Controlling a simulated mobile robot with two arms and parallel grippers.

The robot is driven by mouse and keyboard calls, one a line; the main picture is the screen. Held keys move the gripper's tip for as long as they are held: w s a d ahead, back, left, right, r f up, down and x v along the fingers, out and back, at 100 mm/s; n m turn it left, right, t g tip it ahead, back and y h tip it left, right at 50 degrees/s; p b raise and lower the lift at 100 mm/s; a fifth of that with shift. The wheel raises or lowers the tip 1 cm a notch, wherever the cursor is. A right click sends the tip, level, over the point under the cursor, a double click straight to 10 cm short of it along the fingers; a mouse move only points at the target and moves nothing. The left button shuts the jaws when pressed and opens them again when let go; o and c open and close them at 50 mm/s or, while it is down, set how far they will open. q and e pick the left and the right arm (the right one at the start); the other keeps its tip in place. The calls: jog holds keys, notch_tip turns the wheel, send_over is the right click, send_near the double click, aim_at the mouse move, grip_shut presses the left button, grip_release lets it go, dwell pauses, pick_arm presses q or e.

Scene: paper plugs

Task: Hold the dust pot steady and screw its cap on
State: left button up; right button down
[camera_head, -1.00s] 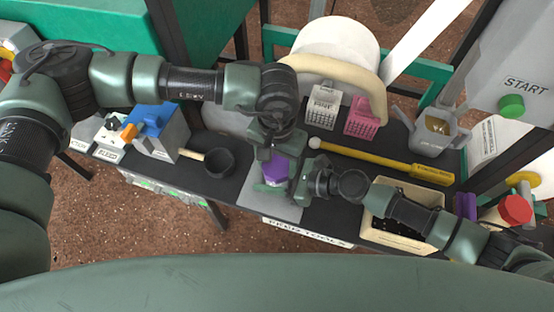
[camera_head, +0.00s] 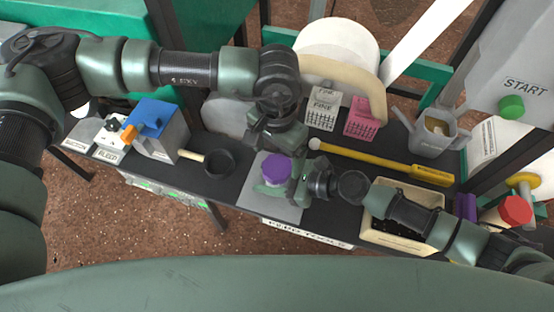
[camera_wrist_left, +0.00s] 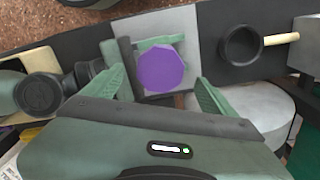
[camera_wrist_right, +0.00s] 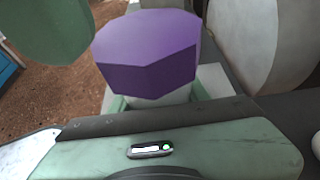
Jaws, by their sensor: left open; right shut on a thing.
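The purple faceted cap (camera_head: 276,168) sits on top of the dust pot on a light grey square pad (camera_head: 290,212). In the right wrist view the cap (camera_wrist_right: 148,55) is level on the pale pot body (camera_wrist_right: 160,97); I cannot tell how tight it is. My right gripper (camera_wrist_right: 158,101) is shut on the pot body below the cap, reaching in from the right. My left gripper (camera_wrist_left: 160,90) is open above the pot, its fingers spread to either side of the cap (camera_wrist_left: 162,68) and apart from it. Most of the pot body is hidden.
A black round cup with a wooden handle (camera_head: 219,163) and a blue-topped box (camera_head: 157,118) stand left. A yellow tool (camera_head: 385,162), white and pink baskets (camera_head: 364,117) and a grey jug (camera_head: 434,133) are behind and right. A cream tray (camera_head: 376,204) lies under my right arm.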

aim_at(277, 177)
pick_arm(q)
notch_tip(277, 177, up, 8)
jog(key=shift+r, duration=0.2)
pick_arm(e)
jog(key=c, duration=0.6)
grip_release()
jog(key=shift+c, duration=0.2)
pick_arm(q)
jog(key=shift+r+p, duration=0.4)
jog(key=shift+p, duration=0.1)
pick_arm(e)
jog(key=v, duration=0.7)
jog(key=shift+s+d, duration=0.1)
jog(key=shift+d, duration=0.3)
